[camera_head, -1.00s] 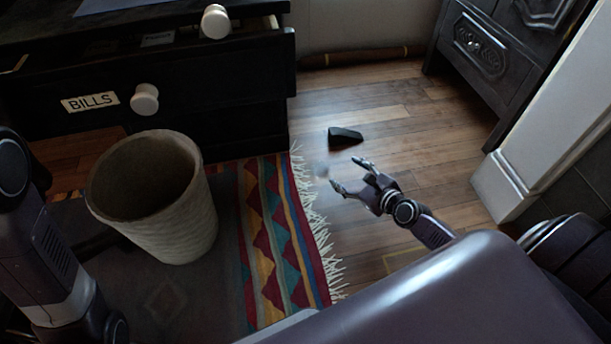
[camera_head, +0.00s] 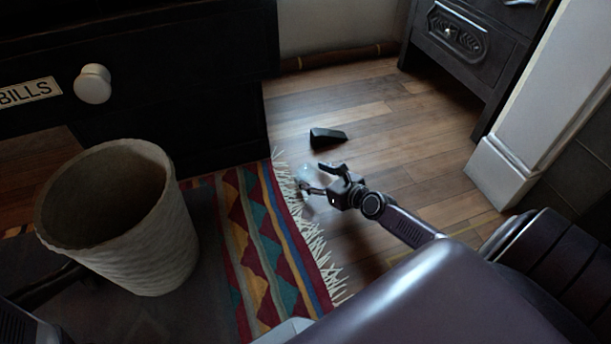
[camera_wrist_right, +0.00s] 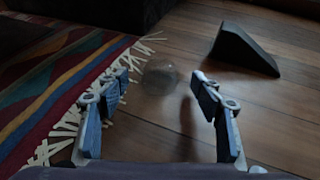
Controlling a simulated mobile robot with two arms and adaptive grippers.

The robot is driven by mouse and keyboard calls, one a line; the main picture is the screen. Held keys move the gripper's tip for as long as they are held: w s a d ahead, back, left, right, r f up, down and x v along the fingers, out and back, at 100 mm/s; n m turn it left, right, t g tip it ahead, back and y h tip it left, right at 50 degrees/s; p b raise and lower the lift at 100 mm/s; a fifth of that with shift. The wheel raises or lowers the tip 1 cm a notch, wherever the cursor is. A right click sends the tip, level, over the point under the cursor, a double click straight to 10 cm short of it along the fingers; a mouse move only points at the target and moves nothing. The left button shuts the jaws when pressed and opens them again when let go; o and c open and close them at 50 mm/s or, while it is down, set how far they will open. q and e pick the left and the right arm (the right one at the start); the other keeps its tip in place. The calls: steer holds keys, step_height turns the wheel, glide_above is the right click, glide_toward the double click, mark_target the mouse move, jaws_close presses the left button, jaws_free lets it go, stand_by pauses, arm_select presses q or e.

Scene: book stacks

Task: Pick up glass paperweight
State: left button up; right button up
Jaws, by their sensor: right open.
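The glass paperweight (camera_wrist_right: 160,77) is a small clear round thing on the wood floor by the rug's fringe. In the head view the paperweight (camera_head: 304,172) is faint, just beyond my right gripper's fingertips. My right gripper (camera_head: 310,178) is low over the floor, open and empty. In the right wrist view the paperweight shows ahead of and between the two spread fingers of the gripper (camera_wrist_right: 165,85), apart from both. My left gripper is not in view.
A black wedge (camera_head: 327,137) lies on the floor beyond the paperweight, and also shows in the wrist view (camera_wrist_right: 243,48). A fringed patterned rug (camera_head: 250,240) and a pale wastebasket (camera_head: 165,235) are to the left. A dark cabinet (camera_head: 190,90) stands behind.

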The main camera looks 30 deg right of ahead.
steer(key=shift+x, duration=1.15)
steer(key=c, duration=1.4)
